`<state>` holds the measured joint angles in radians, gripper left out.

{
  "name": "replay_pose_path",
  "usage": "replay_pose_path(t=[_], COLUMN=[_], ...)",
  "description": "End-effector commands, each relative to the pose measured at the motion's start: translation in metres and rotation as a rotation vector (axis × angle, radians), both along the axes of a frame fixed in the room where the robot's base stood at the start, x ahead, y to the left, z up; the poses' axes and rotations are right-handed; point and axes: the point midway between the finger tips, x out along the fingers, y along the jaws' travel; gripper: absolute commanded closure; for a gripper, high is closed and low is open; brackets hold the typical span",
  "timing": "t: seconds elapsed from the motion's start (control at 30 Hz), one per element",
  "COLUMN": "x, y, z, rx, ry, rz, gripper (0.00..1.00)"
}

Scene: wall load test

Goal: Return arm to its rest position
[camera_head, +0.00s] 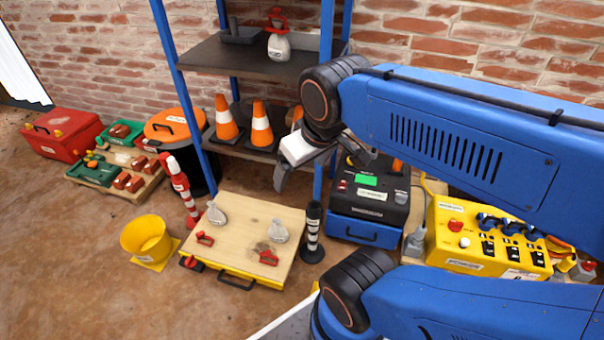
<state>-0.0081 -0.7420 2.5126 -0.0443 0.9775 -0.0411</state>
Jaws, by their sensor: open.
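My blue arm reaches in from the right side of the head view. My gripper (282,177) hangs from the wrist in front of the blue shelf rack, above the back right corner of a wooden board (255,215). Its jaws are open and I see nothing between them. The white wrist block (297,149) shows above the grey finger. The far side of the gripper is partly hidden. The board lies on the floor and carries two small grey bags (279,232) and red clamps (268,257).
Orange cones (262,128) stand on the rack's shelf. A yellow bucket (147,240), a red-white post (181,187) and a black post (313,226) flank the board. A blue-black device (368,205) and a yellow control box (470,240) stand at right. Floor at front left is clear.

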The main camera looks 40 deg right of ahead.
Motion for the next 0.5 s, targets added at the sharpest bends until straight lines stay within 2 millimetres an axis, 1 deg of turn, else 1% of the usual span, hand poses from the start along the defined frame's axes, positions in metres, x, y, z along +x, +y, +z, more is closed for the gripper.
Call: replay_pose_path(t=[0.03, 0.13, 0.5], x=[-0.0043, -0.0090, -0.0097], y=[0.0028, 0.0069, 0.0078], z=[-0.0022, -0.0054, -0.0059], rx=[0.022, 0.053, 0.059], ry=[-0.010, -0.020, -0.021], rz=[-0.021, -0.046, -0.053], gripper=[0.15, 0.15, 0.15])
